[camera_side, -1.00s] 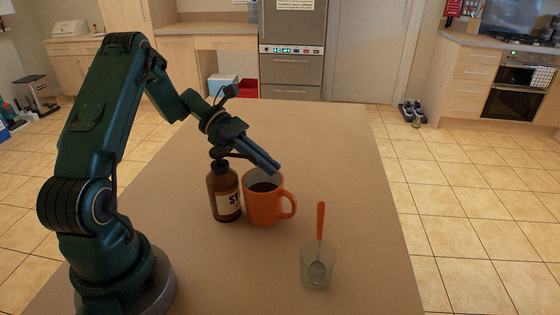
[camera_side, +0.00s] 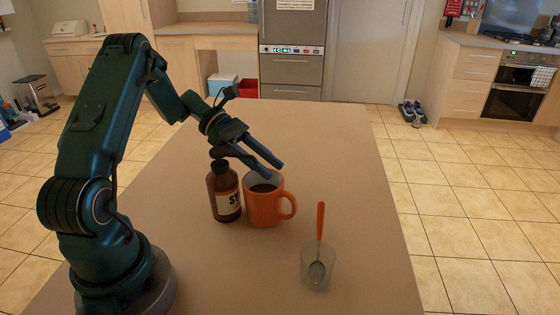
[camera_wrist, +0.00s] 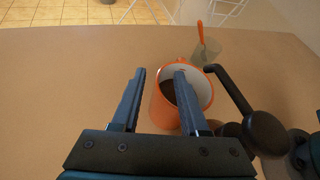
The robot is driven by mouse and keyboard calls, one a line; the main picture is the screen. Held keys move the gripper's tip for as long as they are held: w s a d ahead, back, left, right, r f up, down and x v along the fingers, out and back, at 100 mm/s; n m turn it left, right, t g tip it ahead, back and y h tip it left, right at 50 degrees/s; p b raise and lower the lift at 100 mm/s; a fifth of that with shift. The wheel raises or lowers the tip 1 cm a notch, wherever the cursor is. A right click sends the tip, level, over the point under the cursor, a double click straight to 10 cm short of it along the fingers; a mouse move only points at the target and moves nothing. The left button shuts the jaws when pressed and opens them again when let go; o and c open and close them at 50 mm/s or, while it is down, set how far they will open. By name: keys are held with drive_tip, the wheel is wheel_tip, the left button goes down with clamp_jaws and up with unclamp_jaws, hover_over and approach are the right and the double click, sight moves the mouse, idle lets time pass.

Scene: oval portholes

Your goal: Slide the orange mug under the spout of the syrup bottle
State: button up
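The orange mug (camera_side: 264,208) stands upright, dark liquid inside, right beside the brown syrup bottle (camera_side: 224,193); its handle points right in the side view. My gripper (camera_side: 276,170) is open above the mug. In the wrist view the left finger lies left of the mug (camera_wrist: 160,112) and the right finger crosses its opening; I cannot tell whether that tip is inside. The black pump spout (camera_wrist: 233,92) reaches toward the mug's right rim in the wrist view. My gripper partly hides the spout in the side view.
A clear glass (camera_side: 318,270) holding an orange-handled spoon (camera_side: 320,222) stands in front and to the right of the mug. The table (camera_side: 330,140) is clear behind and to the right of the mug.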

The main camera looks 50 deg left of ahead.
drive_tip(key=v, duration=0.5)
drive_tip(key=w+d+r+m+g+y, duration=0.1)
drive_tip(key=d+r+m+y, duration=0.7)
drive_tip(key=m, duration=0.2)
drive_tip(key=s+d+f+m+t+y, duration=0.1)
drive_tip(key=s+d+m+y, duration=0.1)
drive_tip(key=s+m, duration=0.5)
drive_tip(key=s+d+f+m+y, duration=0.1)
drive_tip(key=s+d+m+y, duration=0.1)
drive_tip(key=s+m, duration=0.4)
drive_tip(key=shift+s+d+m+t, duration=0.4)
drive_tip(key=shift+s+d, duration=0.2)
drive_tip(key=shift+s, duration=0.05)
